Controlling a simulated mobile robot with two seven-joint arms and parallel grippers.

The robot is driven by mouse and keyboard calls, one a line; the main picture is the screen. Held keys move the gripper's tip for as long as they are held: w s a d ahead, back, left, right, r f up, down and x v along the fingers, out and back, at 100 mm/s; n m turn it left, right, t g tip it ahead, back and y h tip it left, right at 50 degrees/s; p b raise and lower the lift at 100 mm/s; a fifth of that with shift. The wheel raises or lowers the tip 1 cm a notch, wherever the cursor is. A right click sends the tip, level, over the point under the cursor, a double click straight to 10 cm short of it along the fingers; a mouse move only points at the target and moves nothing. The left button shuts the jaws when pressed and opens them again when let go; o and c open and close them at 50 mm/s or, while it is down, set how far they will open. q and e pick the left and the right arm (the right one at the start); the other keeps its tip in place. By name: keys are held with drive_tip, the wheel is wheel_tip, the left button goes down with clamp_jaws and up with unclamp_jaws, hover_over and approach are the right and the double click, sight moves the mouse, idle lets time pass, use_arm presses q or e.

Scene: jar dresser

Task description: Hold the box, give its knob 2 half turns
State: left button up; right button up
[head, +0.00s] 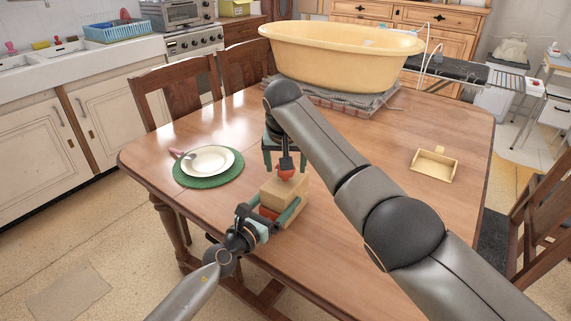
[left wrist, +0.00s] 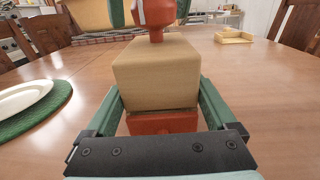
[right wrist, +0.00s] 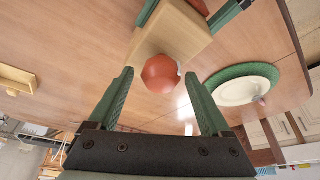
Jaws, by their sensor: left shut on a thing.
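The box is a tan block (head: 285,192) on a red base (left wrist: 162,123), standing on the table. A red-orange faceted knob (right wrist: 161,73) sits on its top; the knob also shows in the head view (head: 286,173). My left gripper (head: 273,203) is shut on the box, with a green finger along each side. My right gripper (right wrist: 160,75) comes down from above with its fingers apart. Its fingertips are on either side of the knob, with a gap visible at each side in the right wrist view.
A white plate on a green mat (head: 235,175) lies left of the box. A small tan tray (head: 434,165) lies at the right. A large yellow tub (head: 340,55) stands on a folded grey cloth at the back. The wooden table (head: 350,240) is otherwise mostly bare.

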drive_tip(key=shift+s, duration=0.1)
drive_tip(key=v, duration=1.2)
use_arm(q)
drive_tip(key=o, duration=1.6)
drive_tip(key=shift+s, duration=0.1)
